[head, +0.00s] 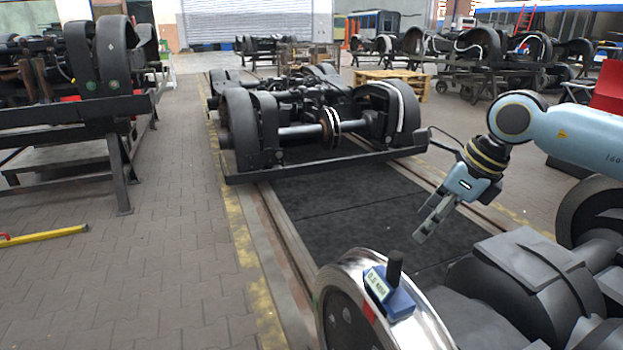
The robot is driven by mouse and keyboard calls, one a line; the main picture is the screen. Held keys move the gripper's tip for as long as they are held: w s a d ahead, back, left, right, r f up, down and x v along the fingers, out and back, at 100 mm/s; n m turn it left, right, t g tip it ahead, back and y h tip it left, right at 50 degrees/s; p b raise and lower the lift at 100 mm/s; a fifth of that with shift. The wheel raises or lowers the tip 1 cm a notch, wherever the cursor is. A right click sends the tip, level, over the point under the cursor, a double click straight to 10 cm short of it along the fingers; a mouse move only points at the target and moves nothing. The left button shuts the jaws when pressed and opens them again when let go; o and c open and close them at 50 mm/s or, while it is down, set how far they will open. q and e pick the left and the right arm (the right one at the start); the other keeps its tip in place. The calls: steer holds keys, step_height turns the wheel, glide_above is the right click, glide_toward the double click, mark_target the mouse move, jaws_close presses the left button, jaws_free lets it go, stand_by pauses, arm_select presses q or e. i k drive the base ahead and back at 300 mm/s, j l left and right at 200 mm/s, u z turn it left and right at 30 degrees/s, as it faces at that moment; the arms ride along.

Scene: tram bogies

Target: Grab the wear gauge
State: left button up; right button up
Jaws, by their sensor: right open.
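The wear gauge (393,294) looks like a blue block with a black upright knob and a pale label. It sits on top of the shiny rim of a near wheel (345,268) at the bottom of the head view. My right gripper (428,229) is open and empty. It hangs in the air above and to the right of the gauge, fingers pointing down and left, apart from it. My left gripper does not show.
Dark bogie parts (520,275) lie right of the gauge, below my right arm. Another bogie (310,120) stands farther back on the rails. A rack (75,125) with parts stands at left. The paved floor (150,240) at left is mostly clear, with a yellow bar (45,235).

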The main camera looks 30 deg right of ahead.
mark_target(384, 283)
steer(key=k+j, duration=0.35)
steer(key=j, duration=0.2)
steer(key=k+j, duration=0.35)
steer(key=j, duration=0.15)
